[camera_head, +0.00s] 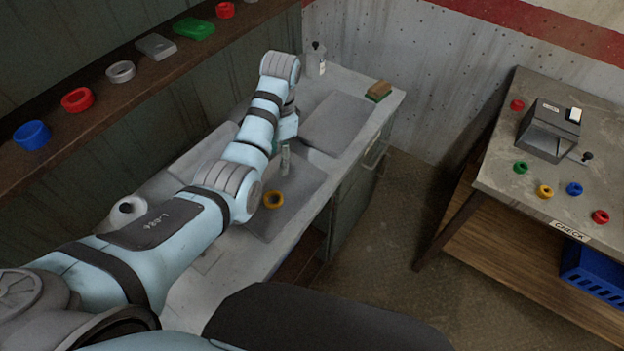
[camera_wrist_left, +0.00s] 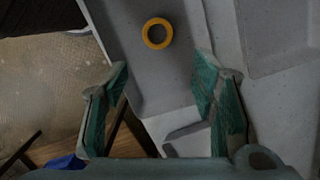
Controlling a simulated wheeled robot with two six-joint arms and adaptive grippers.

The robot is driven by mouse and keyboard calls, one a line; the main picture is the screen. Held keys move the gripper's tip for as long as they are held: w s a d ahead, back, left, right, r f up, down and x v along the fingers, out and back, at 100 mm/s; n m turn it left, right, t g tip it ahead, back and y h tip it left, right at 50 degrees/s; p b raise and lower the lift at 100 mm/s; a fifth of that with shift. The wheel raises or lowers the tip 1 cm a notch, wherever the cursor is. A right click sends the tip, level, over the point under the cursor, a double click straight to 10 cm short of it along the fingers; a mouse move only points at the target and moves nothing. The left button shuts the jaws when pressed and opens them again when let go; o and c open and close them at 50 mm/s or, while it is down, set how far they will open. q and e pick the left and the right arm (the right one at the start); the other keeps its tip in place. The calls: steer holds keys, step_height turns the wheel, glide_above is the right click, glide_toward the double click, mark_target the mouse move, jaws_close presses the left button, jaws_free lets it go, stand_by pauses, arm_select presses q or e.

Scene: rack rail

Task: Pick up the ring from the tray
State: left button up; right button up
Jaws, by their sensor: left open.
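A yellow ring (camera_head: 273,205) lies on a grey tray (camera_head: 301,186) on the sink-like counter. In the left wrist view the ring (camera_wrist_left: 158,46) lies flat on the tray (camera_wrist_left: 122,28), beyond the fingertips. My left gripper (camera_head: 286,160) hangs over the counter, above and behind the ring in the head view, apart from it. In the left wrist view the left gripper's (camera_wrist_left: 163,76) green-padded fingers are spread with nothing between them. My right gripper is not in view.
A bench (camera_head: 490,178) at the right holds a dark box device (camera_head: 546,134) and several coloured rings. A shelf (camera_head: 52,148) at the left holds coloured parts. A sponge (camera_head: 378,91) and a bottle (camera_head: 316,60) stand at the counter's far end. Floor (camera_head: 395,230) between is clear.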

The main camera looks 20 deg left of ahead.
arm_select(q)
steer(key=shift+o, duration=0.9)
steer(key=f, duration=0.1)
steer(key=f+b, duration=0.2)
steer(key=shift+a+f, duration=0.1)
steer(key=shift+a, duration=0.15)
glide_above(274, 200)
steer(key=d, duration=0.1)
steer(key=f, duration=0.5)
steer(key=shift+w+f, duration=0.2)
steer(key=shift+f, duration=0.05)
steer(key=f, duration=0.3)
steer(key=f+b, duration=0.1)
steer(key=f, duration=0.1)
steer(key=shift+s+a+f, duration=0.1)
steer(key=shift+a+f, duration=0.05)
steer(key=shift+a, duration=0.2)
steer(key=shift+s, duration=0.1)
steer(key=shift+c, duration=0.3)
steer(key=shift+r, duration=0.2)
steer(key=c, duration=1.2)
